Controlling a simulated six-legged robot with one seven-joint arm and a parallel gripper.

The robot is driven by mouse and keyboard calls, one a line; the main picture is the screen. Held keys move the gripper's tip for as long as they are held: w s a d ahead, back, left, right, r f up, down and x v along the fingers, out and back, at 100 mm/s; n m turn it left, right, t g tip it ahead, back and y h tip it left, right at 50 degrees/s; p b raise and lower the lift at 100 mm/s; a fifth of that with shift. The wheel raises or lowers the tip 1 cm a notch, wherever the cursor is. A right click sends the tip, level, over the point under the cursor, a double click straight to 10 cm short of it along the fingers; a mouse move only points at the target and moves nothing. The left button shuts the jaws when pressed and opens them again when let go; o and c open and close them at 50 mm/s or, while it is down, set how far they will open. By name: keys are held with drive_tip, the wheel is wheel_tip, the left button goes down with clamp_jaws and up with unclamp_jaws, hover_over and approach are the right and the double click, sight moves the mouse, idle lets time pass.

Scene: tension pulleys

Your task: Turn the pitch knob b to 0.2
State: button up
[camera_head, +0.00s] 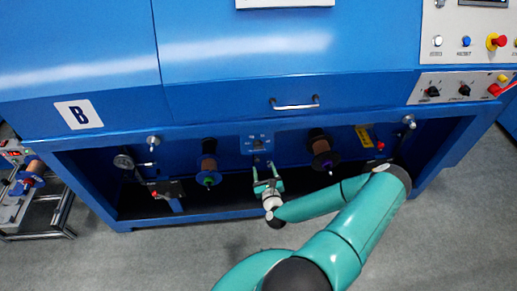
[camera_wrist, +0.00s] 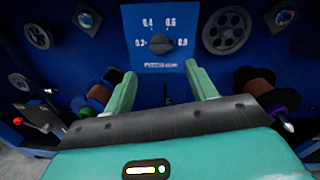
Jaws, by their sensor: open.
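The pitch knob (camera_wrist: 160,44) is a small dark round knob on a blue dial panel (camera_wrist: 140,66) with white numbers, among them 0.4 and 0.6 above it. Which number its pointer faces is too small to tell. In the head view the dial panel (camera_head: 248,146) sits in the middle of the machine's recessed front, and the knob is tiny there. My gripper (camera_wrist: 160,74) is open and empty. In the wrist view its two green fingers show below the knob, one to each side, apart from it. In the head view my gripper (camera_head: 266,172) is just below the panel.
Copper-coloured spools stand left (camera_head: 209,162) and right (camera_head: 321,151) of my gripper. Pulleys (camera_wrist: 226,30) flank the dial panel. Grey floor (camera_head: 150,262) lies open in front.

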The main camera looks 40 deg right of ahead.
sight(258, 148)
drive_tip(key=x, duration=1.2)
drive_tip(key=shift+w, duration=0.1)
drive_tip(key=c, duration=0.8)
